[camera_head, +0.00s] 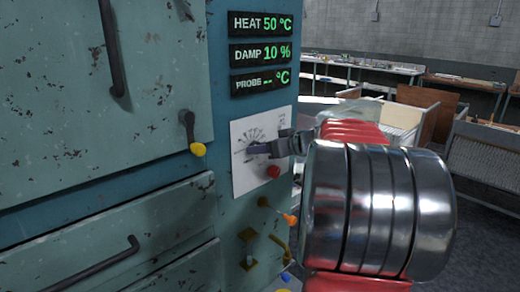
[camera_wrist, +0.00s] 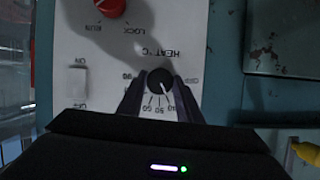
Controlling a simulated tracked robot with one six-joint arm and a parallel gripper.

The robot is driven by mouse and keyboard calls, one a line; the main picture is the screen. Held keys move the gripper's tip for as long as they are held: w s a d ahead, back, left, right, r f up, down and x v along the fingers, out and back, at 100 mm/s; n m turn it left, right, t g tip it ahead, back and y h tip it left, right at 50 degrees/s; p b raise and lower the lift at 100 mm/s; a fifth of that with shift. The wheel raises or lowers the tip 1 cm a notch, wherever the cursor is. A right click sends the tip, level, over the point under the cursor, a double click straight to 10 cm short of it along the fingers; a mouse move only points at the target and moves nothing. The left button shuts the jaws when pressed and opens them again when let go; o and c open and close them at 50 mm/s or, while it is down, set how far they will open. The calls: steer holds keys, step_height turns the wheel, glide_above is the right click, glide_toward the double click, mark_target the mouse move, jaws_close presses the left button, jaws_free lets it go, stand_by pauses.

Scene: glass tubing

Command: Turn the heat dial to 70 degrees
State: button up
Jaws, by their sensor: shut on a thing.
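The heat dial (camera_wrist: 159,79) is a round black knob with a white pointer mark, on a white panel marked "HEAT °C". The white panel (camera_head: 244,181) also shows in the head view, on the front of the blue-green cabinet. My gripper (camera_wrist: 159,88) is at the dial, its two dark fingers on either side, shut on it. In the head view my gripper (camera_head: 268,148) reaches in from the right and hides most of the dial. The heat display (camera_head: 261,24) reads 50 °C.
The damp display (camera_head: 261,53) reads 10 % and the probe display (camera_head: 261,82) shows dashes. A red knob (camera_head: 273,172) sits below the dial. An orange-tipped lever (camera_head: 290,219) is lower down. A yellow-tipped handle (camera_head: 198,149) is left of the panel.

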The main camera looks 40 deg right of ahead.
steer(key=shift+d+f+m+t+y, duration=0.15)
steer(key=shift+m+t+y, duration=0.2)
steer(key=shift+m+y, duration=1.05)
steer(key=shift+d+f+m+t+y, duration=0.15)
steer(key=shift+m+t+y, duration=0.3)
steer(key=shift+m, duration=1.8)
steer(key=shift+d+f+m+t+y, duration=0.1)
steer(key=shift+d+m+t+y, duration=0.1)
steer(key=shift+m+y, duration=1.25)
steer(key=shift+m+h, duration=0.4)
steer(key=shift+m, duration=0.1)
steer(key=o, duration=1)
steer(key=shift+a, duration=0.1)
steer(key=shift+o, duration=0.2)
steer(key=v, duration=1.4)
steer(key=shift+w+f, duration=0.1)
